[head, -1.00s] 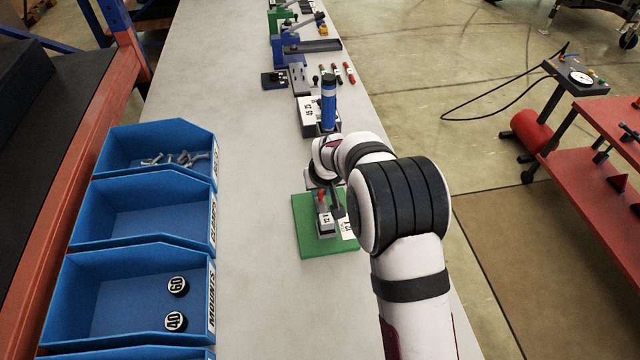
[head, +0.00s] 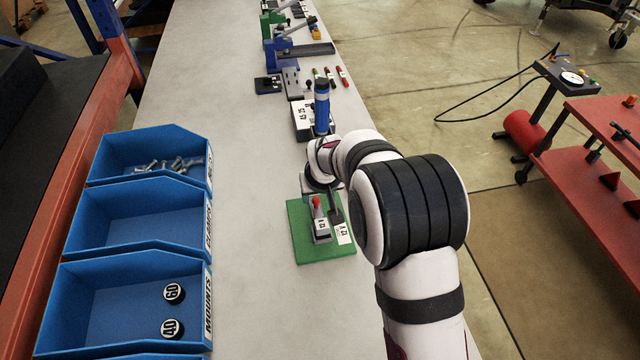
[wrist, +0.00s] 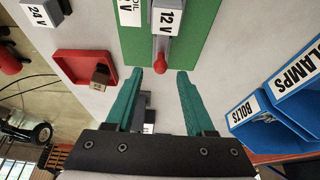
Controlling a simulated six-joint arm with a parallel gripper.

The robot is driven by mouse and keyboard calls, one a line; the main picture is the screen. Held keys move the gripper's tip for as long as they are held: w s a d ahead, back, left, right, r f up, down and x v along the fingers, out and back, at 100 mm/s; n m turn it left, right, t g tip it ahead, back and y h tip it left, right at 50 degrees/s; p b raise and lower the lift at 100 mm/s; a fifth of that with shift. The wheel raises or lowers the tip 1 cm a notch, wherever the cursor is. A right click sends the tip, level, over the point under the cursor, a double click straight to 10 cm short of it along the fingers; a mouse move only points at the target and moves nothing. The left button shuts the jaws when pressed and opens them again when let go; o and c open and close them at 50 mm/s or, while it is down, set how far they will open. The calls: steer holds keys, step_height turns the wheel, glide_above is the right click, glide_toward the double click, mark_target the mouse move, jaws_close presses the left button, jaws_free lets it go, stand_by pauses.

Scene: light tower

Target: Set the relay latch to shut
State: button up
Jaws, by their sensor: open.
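The relay latch (head: 319,228) is a grey piece with a 12 V label and a red-tipped lever (head: 316,202). It sits on a green board (head: 305,250) beside a white coil label (head: 343,234). In the wrist view the green board (wrist: 205,30) is at the top, with the 12 V label (wrist: 166,20) and the red lever tip (wrist: 160,66) pointing toward me. My gripper (wrist: 160,72) is open, its teal fingers on either side of the red tip in the picture. I cannot tell how close they are in depth. In the head view my arm hides most of the gripper.
Blue bins (head: 140,215) labelled for bolts, clamps and mounts stand at left. A blue cylinder (head: 322,110) stands behind the board. The wrist view shows a red tray (wrist: 75,68) with a small brown block. The grey bench between bins and board is clear.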

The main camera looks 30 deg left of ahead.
steer(key=v, duration=1.3)
steer(key=shift+r, duration=0.1)
steer(key=s+d+r+m+g+h, duration=0.1)
steer(key=s+d+r+m, duration=0.15)
steer(key=d, duration=0.65)
steer(key=s+d+r+m+h, duration=0.15)
steer(key=d+m, duration=0.25)
steer(key=d, duration=0.6)
steer(key=s+d+f+m+g, duration=0.1)
steer(key=s+d+m, duration=0.3)
steer(key=s+d, duration=0.2)
steer(key=s+d+f+m+g+y, duration=0.1)
steer(key=s+d+m, duration=0.3)
steer(key=s, duration=0.7)
steer(key=shift+s+d, duration=0.25)
steer(key=shift+d, duration=0.9)
steer(key=shift+f, duration=0.15)
